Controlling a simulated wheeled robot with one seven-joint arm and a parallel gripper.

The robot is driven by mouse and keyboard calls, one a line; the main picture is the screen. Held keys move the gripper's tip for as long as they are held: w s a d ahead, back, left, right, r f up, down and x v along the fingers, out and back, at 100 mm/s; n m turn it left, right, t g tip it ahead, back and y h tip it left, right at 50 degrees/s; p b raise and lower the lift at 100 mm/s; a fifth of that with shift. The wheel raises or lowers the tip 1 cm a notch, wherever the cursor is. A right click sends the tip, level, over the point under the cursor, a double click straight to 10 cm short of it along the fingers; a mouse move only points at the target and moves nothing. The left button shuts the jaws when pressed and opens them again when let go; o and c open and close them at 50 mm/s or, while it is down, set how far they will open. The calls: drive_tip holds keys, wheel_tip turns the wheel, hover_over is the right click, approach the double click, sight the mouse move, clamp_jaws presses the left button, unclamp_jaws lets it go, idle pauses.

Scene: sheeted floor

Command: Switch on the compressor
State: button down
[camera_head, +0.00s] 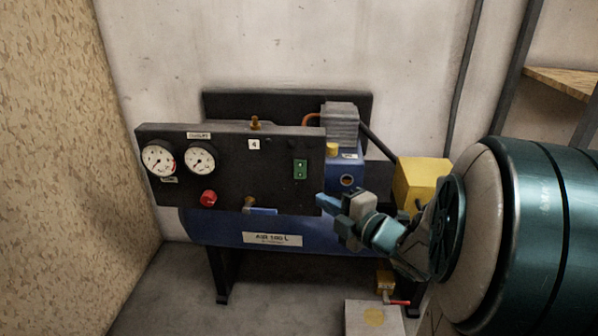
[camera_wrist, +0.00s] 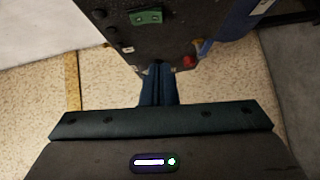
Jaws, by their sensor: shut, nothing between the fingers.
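The compressor has a blue tank (camera_head: 205,230) and a black front panel (camera_head: 240,170). A green switch (camera_head: 300,169) with two small buttons sits at the panel's right; it also shows at the top of the wrist view (camera_wrist: 147,17). A red knob (camera_head: 208,198) is lower left on the panel and shows in the wrist view (camera_wrist: 190,62). My gripper (camera_head: 322,202) is shut and empty, its blue fingers together, below and right of the green switch near the panel's lower right corner. In the wrist view its fingertips (camera_wrist: 157,68) overlap the panel's edge; I cannot tell whether they touch.
Two round gauges (camera_head: 180,160) are on the panel's left. A yellow box (camera_head: 420,183) stands behind my arm. A valve with a red handle (camera_head: 397,302) is low by a pale plate (camera_head: 360,318). A speckled board wall (camera_head: 50,170) closes the left side.

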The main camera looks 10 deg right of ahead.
drive_tip(key=p+x, duration=0.2)
drive_tip(key=p, duration=0.3)
approach(296, 178)
drive_tip(key=a+x, duration=0.1)
drive_tip(key=x, duration=0.4)
drive_tip(key=shift+w+d+r, duration=0.1)
drive_tip(key=shift+w+d, duration=0.15)
drive_tip(key=shift+w, duration=0.1)
drive_tip(key=shift+b, duration=0.35)
